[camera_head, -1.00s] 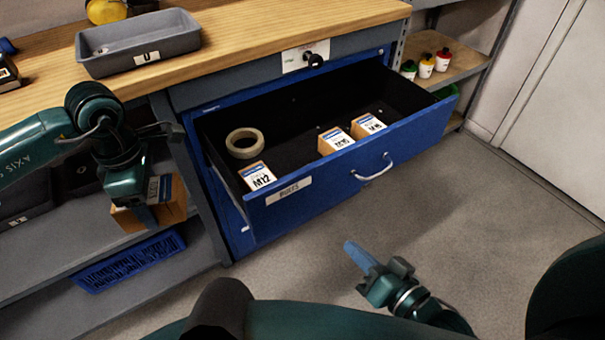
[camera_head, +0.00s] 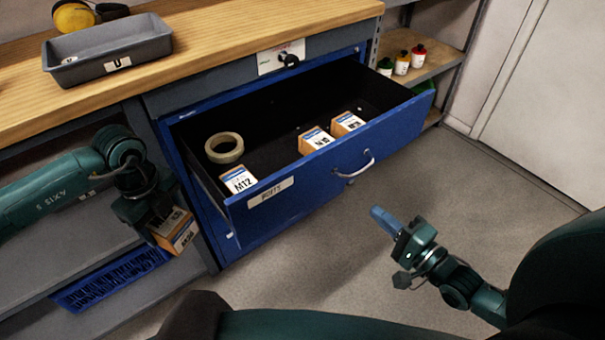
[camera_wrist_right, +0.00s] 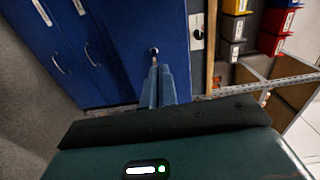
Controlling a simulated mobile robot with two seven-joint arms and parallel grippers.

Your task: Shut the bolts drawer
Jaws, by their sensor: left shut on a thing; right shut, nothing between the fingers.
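The blue bolts drawer (camera_head: 312,178) is pulled well open under the workbench, with a "BOLTS" label and a silver handle (camera_head: 355,166) on its front. Inside are a tape roll (camera_head: 224,148), an M12 box (camera_head: 238,181) and two more small labelled boxes (camera_head: 316,140). My left gripper (camera_head: 163,222) is shut on an orange and white box (camera_head: 177,231), left of the drawer. My right gripper (camera_head: 384,218) is shut and empty, in front of and below the handle, apart from the drawer. In the right wrist view its blue fingers (camera_wrist_right: 157,86) are together, before blue cabinet fronts.
A grey tray (camera_head: 107,49) and yellow ear muffs (camera_head: 75,16) are on the wooden bench top. A blue basket (camera_head: 110,277) is on the lower shelf at left. Small bottles (camera_head: 402,62) stand on the shelf at right. The floor before the drawer is clear.

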